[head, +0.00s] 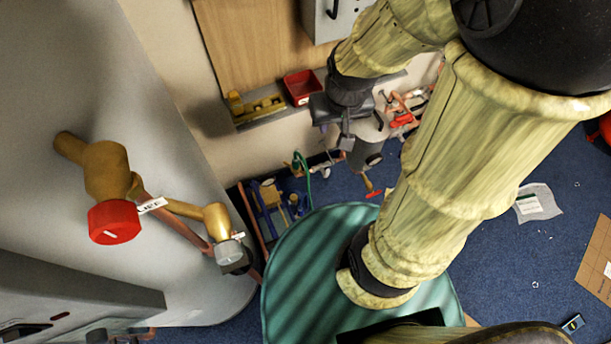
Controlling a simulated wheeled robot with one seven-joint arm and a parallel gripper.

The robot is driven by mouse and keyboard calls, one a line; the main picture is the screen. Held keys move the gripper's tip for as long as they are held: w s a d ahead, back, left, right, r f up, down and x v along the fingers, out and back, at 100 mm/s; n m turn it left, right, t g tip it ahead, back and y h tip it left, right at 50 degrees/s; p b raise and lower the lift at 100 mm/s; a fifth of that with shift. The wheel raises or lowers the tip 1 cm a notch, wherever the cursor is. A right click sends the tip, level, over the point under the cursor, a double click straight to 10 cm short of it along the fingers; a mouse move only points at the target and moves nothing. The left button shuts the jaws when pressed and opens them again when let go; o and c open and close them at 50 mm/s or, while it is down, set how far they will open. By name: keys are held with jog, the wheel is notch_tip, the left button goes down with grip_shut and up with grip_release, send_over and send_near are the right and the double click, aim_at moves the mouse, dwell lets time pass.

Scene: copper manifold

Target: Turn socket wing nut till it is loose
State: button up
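A copper and brass manifold (105,168) is at the left of the head view, against a large pale grey cylinder. It carries a red round cap (114,222) and a copper pipe (178,222). A brass elbow (216,220) ends in a grey fitting (229,251). I cannot make out a wing nut for certain; the grey fitting is too small to tell. My gripper (345,142) hangs below my dark wrist at the upper middle, well to the right of the manifold and apart from it. Its fingers are too small to show whether they are open.
A shelf with a yellow level-like tool (252,106) and a red bin (302,87) runs along the wall behind. Several tools and pipes lie on the blue floor (480,275) beneath. A grey cabinet (75,288) fills the lower left. A cardboard piece (597,262) lies at right.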

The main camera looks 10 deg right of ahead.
jog(key=s+f+b+x, duration=0.1)
jog(key=s+b+x, duration=0.1)
jog(key=b+x, duration=0.85)
jog(key=s+b+x, duration=0.3)
jog(key=b+x, duration=0.7)
jog(key=x, duration=0.2)
jog(key=m+g+b, duration=0.3)
jog(key=m+b, duration=2)
jog(key=m, duration=0.4)
send_over(306, 173)
notch_tip(306, 173, down, 36)
jog(key=shift+w, duration=0.1)
notch_tip(306, 173, down, 12)
jog(key=b, duration=0.8)
jog(key=shift+r, duration=0.1)
